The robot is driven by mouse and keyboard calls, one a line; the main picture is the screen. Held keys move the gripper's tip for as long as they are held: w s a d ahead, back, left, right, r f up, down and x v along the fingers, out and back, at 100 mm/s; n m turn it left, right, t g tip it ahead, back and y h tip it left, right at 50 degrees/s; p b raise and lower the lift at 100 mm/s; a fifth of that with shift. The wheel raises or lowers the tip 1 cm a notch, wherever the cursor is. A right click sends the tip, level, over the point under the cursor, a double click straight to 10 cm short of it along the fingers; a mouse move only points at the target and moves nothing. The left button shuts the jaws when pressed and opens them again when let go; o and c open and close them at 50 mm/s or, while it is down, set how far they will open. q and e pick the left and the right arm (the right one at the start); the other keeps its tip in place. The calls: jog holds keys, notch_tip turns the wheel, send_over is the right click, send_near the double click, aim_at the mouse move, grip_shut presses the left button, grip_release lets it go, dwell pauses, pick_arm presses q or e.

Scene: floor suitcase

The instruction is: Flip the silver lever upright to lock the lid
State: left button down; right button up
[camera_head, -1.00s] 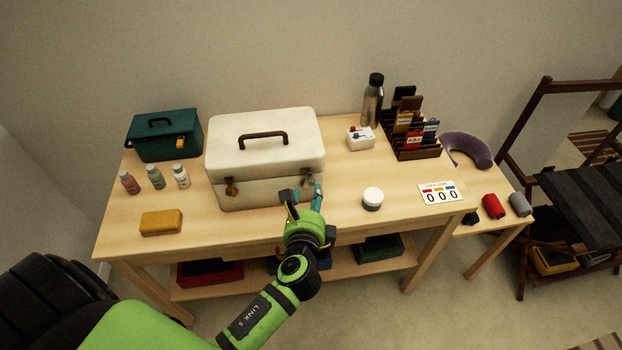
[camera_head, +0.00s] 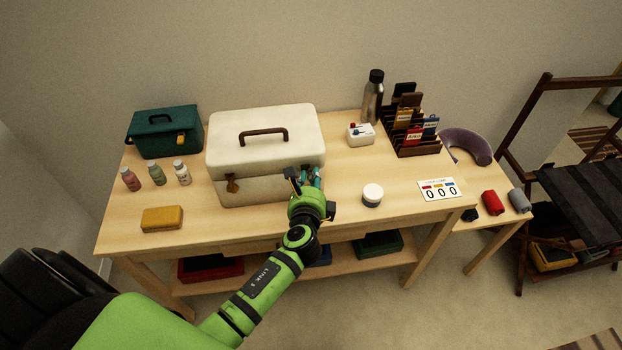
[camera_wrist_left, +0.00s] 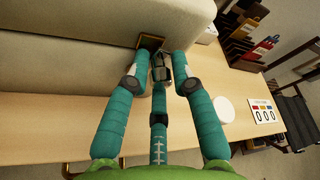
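The cream case (camera_head: 262,145) stands on the table with its lid down. Its front-right latch is hidden behind my left gripper (camera_head: 304,178) in the head view. In the left wrist view, a brass plate (camera_wrist_left: 150,42) is on the case front, with the small silver lever (camera_wrist_left: 161,72) below it. The lever hangs downward between the teal fingers of my left gripper (camera_wrist_left: 161,62). The fingertips are apart on both sides of it, and I see no clear grip. The front-left brass latch (camera_head: 232,185) is in plain view. My right gripper is not in view.
A white jar (camera_head: 372,195) and a number card (camera_head: 439,189) lie right of the gripper. Small bottles (camera_head: 156,174) and a yellow block (camera_head: 162,218) are at left. A green box (camera_head: 165,134) stands behind them. The table front between block and jar is mostly clear.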

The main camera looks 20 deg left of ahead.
pick_arm(q)
jog(key=shift+f, duration=0.2)
jog(key=b, duration=0.1)
jog(key=n+b, duration=0.1)
jog(key=shift+s+a+f+n+t+h+b, duration=0.1)
jog(key=shift+s+a+n+t+h+b, duration=0.2)
jog(key=shift+t, duration=0.1)
jog(key=shift+r+n, duration=0.25)
jog(key=shift+n, duration=0.05)
jog(key=c, duration=1.2)
grip_release()
jog(key=shift+o, duration=0.2)
